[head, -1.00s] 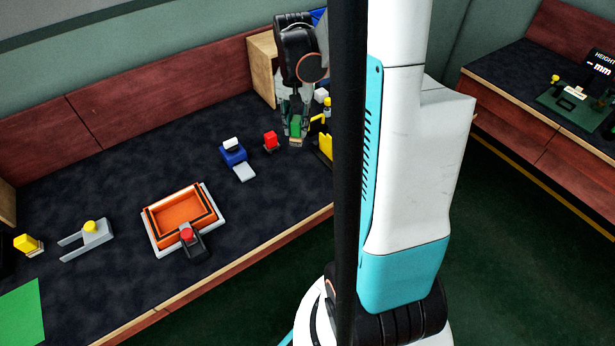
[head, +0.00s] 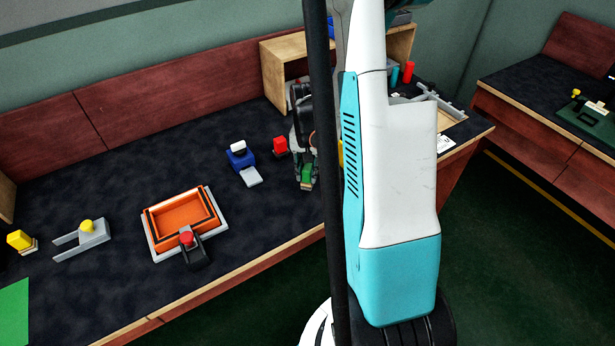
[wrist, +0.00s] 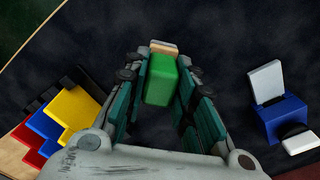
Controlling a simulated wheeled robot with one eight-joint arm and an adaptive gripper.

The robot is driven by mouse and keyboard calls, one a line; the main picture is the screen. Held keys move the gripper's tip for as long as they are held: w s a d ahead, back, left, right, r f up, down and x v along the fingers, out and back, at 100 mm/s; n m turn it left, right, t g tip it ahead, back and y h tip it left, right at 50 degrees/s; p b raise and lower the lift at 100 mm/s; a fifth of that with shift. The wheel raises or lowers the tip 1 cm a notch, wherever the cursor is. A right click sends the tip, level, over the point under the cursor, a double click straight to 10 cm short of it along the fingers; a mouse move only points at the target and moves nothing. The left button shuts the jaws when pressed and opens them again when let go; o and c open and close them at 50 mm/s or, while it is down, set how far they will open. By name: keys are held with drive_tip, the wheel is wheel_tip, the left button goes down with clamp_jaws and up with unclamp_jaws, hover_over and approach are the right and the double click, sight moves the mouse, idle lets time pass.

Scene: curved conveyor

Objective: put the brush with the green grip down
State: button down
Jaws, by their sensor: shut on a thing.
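The brush with the green grip (head: 306,173) is held in my gripper (head: 306,178) above the dark tabletop, near the front edge in the head view. In the wrist view the green grip (wrist: 161,80) sits between the teal finger pads of my gripper (wrist: 163,88). A pale wooden strip of the brush (wrist: 164,47) shows past the far end of the grip. My gripper is shut on the brush. Whether the brush touches the table (head: 90,180) cannot be told.
An orange tray (head: 183,213) lies farther left. Stepped yellow, red and blue blocks (wrist: 75,110) are at the wrist view's left.

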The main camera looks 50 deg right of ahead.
sight(307, 167)
drive_tip(key=shift+f, duration=0.95)
drive_tip(key=shift+f+b, duration=0.2)
drive_tip(key=shift+b, duration=0.15)
drive_tip(key=c, duration=1.3)
unclamp_jaws()
drive_tip(key=shift+r, duration=0.15)
wheel_tip(307, 167, up, 12)
drive_tip(key=p, duration=0.5)
